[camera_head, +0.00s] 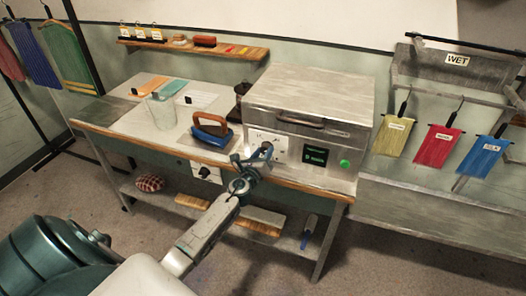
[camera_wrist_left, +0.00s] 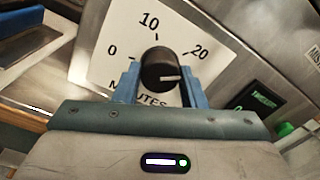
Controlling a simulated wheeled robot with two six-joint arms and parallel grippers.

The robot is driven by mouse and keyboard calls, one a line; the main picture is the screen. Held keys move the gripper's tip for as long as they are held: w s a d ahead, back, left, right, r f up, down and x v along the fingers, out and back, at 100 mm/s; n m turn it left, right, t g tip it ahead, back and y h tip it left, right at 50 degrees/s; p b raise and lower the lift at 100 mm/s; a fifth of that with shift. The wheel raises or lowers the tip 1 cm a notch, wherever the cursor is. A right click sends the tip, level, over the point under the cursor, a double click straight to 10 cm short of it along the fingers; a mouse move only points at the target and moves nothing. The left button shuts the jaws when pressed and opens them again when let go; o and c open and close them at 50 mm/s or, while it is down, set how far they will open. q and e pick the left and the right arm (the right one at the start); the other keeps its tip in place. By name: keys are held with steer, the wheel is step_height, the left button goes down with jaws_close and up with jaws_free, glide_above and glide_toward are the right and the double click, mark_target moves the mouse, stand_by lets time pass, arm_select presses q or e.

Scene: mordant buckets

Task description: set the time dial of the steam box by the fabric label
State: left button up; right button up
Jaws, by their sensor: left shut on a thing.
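The steam box (camera_head: 310,95) is a metal box with a handled lid at the right end of the bench. Its time dial (camera_wrist_left: 158,68) is a black knob on a white plate marked 0, 10, 20 and MINUTES, partly covered. The knob's pale mark points right, a little below the 20. My left gripper (camera_head: 262,155) is shut on the knob, with one blue finger on each side; it also shows in the left wrist view (camera_wrist_left: 160,78). Fabrics with small labels hang at the right: beige (camera_head: 393,136), red (camera_head: 438,147) and blue (camera_head: 482,158). The label writing is too small to read. My right gripper is not in view.
A dark display (camera_head: 315,155) and a green button (camera_head: 344,163) sit right of the dial. A WET sign (camera_head: 457,60) hangs above the fabrics. A lower shelf holds several items.

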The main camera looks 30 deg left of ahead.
arm_select(q)
steer(key=m+p, duration=0.2)
steer(key=m, duration=0.3)
steer(key=shift+m, duration=0.3)
steer(key=shift+d+m+p, duration=0.1)
steer(key=shift+m+p, duration=0.55)
steer(key=shift+m, duration=1.45)
steer(key=o, duration=1)
steer(key=v, duration=1)
steer(key=shift+s+r+p, duration=0.15)
steer(key=shift+s+p, duration=0.15)
steer(key=shift+s, duration=0.1)
